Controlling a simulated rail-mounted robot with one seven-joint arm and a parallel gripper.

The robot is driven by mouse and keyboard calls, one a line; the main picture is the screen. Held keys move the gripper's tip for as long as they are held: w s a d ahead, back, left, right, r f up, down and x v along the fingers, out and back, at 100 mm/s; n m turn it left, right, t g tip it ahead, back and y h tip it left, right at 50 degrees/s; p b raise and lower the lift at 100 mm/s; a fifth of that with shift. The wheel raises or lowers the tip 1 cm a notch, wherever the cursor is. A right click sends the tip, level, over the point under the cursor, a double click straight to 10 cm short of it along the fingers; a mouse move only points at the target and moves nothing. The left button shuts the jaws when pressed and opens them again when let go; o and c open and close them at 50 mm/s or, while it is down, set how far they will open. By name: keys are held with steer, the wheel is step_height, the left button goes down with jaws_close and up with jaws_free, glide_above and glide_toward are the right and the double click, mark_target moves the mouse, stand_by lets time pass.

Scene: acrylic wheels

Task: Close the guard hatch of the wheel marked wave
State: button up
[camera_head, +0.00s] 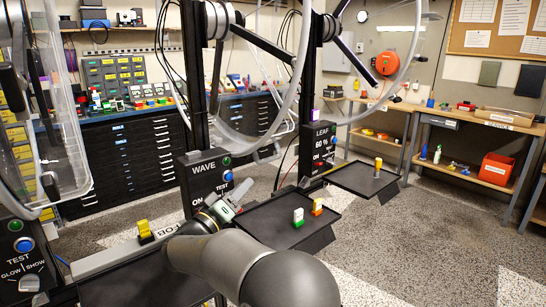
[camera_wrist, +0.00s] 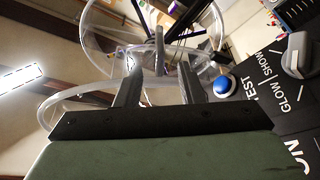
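The wheel marked wave stands in the middle of the head view, a large clear acrylic wheel (camera_head: 272,122) on a black post above the panel reading WAVE (camera_head: 205,175). A pale piece (camera_head: 264,152) sits low by its rim; I cannot tell whether it is the hatch. My gripper (camera_head: 240,190) is just right of the panel, below the rim. In the wrist view my gripper (camera_wrist: 160,88) is open, its two fingers apart. A grey bar (camera_wrist: 159,50) shows beyond and between the fingertips, in front of the clear wheel (camera_wrist: 110,45). Contact cannot be told. The hatch's position is unclear.
The panel's blue button (camera_wrist: 222,86) and grey knob (camera_wrist: 297,58) are close right of my fingers. Black trays (camera_head: 275,235) stand low in front of the wheels. The LEAF wheel's panel (camera_head: 320,150) is to the right, another clear wheel (camera_head: 62,110) to the left.

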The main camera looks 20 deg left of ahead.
mark_target(270, 159)
steer(key=p+x, duration=0.2)
steer(key=x, duration=1.1)
steer(key=shift+w, duration=0.25)
jaws_close()
